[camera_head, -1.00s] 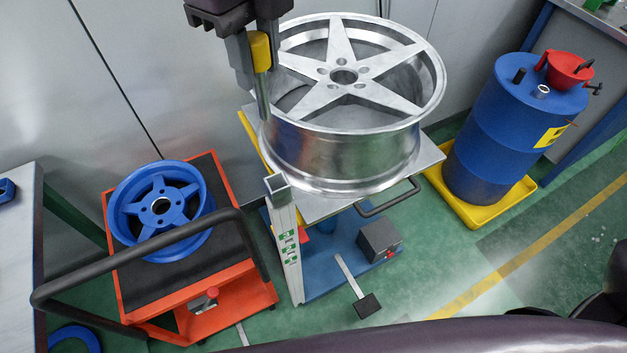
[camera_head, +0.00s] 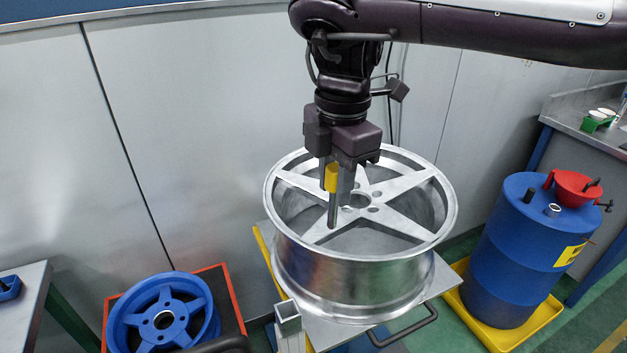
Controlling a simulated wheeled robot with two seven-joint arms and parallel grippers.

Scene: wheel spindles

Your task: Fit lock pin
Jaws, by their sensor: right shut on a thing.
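My right gripper (camera_head: 338,180) is shut on the lock pin, which has a yellow head (camera_head: 331,177) and a grey metal shaft (camera_head: 333,210) pointing down. In the head view the pin overlaps the silver wheel (camera_head: 345,262), in front of its spokes and left of its hub. I cannot tell how high above the wheel the tip is. A square metal post (camera_head: 288,311) with an open top stands at the wheel's front left. My left gripper is not in view.
The wheel lies flat on a lift table (camera_head: 441,276) with a dark handle (camera_head: 404,328). A blue wheel (camera_head: 163,318) lies on an orange cart at lower left. A blue drum (camera_head: 526,250) with a red funnel (camera_head: 573,187) stands at right. A grey wall is behind.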

